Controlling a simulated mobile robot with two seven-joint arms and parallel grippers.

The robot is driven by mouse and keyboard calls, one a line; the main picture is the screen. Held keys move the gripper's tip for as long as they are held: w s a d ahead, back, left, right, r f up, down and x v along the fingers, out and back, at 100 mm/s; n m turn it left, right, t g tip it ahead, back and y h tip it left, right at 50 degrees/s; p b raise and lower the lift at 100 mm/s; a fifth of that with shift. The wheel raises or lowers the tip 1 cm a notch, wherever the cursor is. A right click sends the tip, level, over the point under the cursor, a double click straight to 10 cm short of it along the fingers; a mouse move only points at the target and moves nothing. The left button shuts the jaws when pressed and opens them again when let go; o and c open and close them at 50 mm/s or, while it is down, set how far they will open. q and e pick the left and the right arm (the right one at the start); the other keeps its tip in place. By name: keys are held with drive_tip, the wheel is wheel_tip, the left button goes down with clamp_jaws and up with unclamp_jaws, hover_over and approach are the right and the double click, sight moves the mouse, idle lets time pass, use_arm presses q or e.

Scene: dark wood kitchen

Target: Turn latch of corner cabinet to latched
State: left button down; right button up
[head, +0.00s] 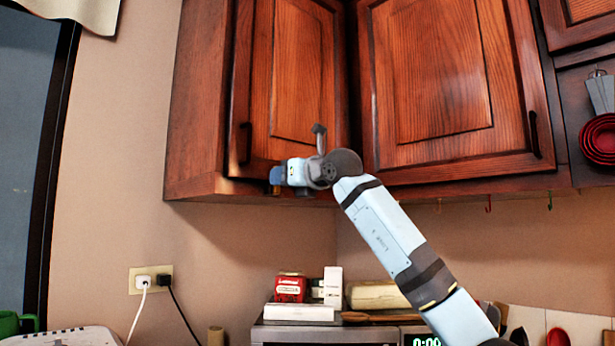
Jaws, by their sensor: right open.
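The corner cabinet (312,60) is dark reddish wood and hangs on the wall at upper centre. Its left door has a dark vertical handle (245,142) near the door's left edge. My right gripper (275,179) is at the lower edge of this door, below and right of the handle, pointing left. It is open, and I see nothing held in it. I cannot make out a latch; the gripper and wrist cover part of the door's bottom edge. A small grey upright piece stands just above my wrist; I cannot tell what it is. My left gripper is not in view.
A second cabinet door (435,70) with a dark handle (534,135) is to the right. Hooks hang under it, and red measuring cups (600,138) hang at far right. Below are a red box (290,288) and a wall outlet (151,279). The wall below the gripper is clear.

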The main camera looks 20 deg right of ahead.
use_arm(q)
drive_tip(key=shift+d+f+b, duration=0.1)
drive_tip(key=shift+b, duration=0.4)
use_arm(e)
drive_tip(key=v, duration=1.2)
drive_tip(key=shift+d, duration=0.1)
